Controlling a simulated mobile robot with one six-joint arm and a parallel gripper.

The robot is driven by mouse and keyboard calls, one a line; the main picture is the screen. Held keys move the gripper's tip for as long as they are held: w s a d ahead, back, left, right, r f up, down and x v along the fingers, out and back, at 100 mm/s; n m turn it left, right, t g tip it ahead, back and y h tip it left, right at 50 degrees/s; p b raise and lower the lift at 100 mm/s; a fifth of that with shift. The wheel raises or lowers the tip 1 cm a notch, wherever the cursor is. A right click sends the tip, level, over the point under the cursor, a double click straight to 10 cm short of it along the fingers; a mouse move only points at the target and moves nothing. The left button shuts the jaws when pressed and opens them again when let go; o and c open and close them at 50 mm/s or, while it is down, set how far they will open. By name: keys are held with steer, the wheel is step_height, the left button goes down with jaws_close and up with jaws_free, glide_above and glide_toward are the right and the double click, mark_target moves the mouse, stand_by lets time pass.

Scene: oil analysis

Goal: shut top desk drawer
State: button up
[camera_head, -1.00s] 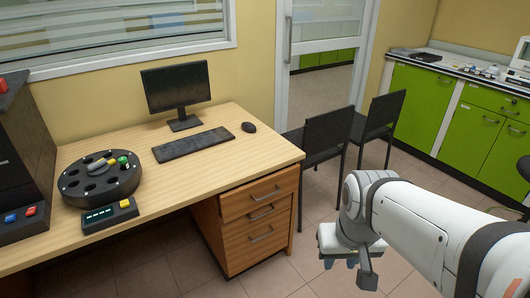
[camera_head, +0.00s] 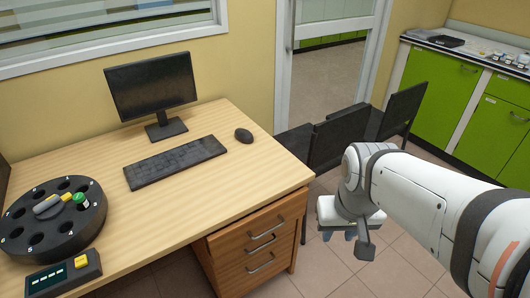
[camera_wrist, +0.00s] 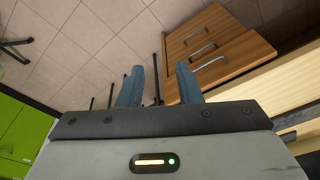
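The wooden drawer unit (camera_head: 251,262) stands under the right end of the desk (camera_head: 215,195). Its top drawer (camera_head: 285,212) has a metal handle and appears to stick out slightly past the fronts below. The top drawer (camera_wrist: 236,55) also shows in the wrist view, right of the fingers, with the picture turned over. My gripper (camera_head: 350,232) is right of the drawer unit in the head view, apart from it. In the wrist view my gripper (camera_wrist: 159,82) has its two blue fingers spread, with nothing between them.
Two dark chairs (camera_head: 325,143) stand behind my gripper, past the desk's right end. A monitor (camera_head: 151,85), keyboard (camera_head: 175,161), mouse (camera_head: 244,135) and round sample carousel (camera_head: 55,220) are on the desk. Green cabinets (camera_head: 437,95) line the right. Tiled floor before the drawers is open.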

steer(key=shift+d, duration=0.15)
steer(key=n+t+y+b, duration=0.2)
steer(key=n+y+b, duration=0.3)
steer(key=n+y, duration=2.2)
glide_toward(270, 230)
step_height(270, 230, up, 6)
steer(key=n+h, duration=0.8)
steer(key=x, duration=0.7)
steer(key=shift+s, duration=0.2)
